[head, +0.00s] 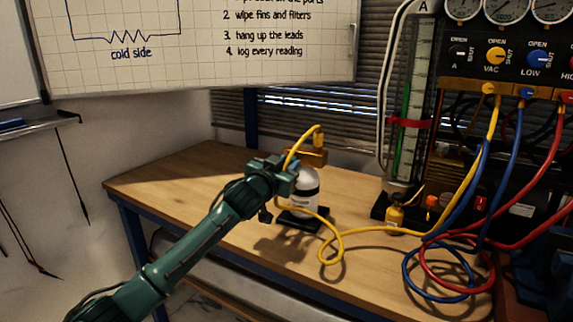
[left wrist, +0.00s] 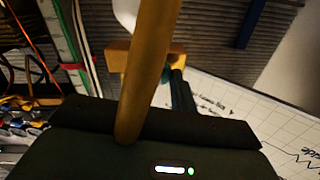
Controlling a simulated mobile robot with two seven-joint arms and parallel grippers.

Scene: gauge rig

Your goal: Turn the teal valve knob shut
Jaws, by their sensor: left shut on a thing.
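A white bottle (head: 304,186) with a dark band stands on a black base on the bench. A brass valve block (head: 309,157) sits on its top; it also shows in the left wrist view (left wrist: 117,61). My left gripper (head: 288,168) is at the left side of the valve, shut on the teal valve knob (left wrist: 166,75). Only a small teal bit of the knob shows in the left wrist view, beside the block; in the head view the gripper hides it. How far the knob is turned cannot be told. My right gripper is not in view.
A yellow hose (head: 329,252) runs from the valve top across the wooden bench (head: 165,182) and crosses close before the left wrist camera. Blue (head: 417,284) and red hoses (head: 459,285) loop at the right. A gauge panel (head: 512,50) stands there; the bench's left end is clear.

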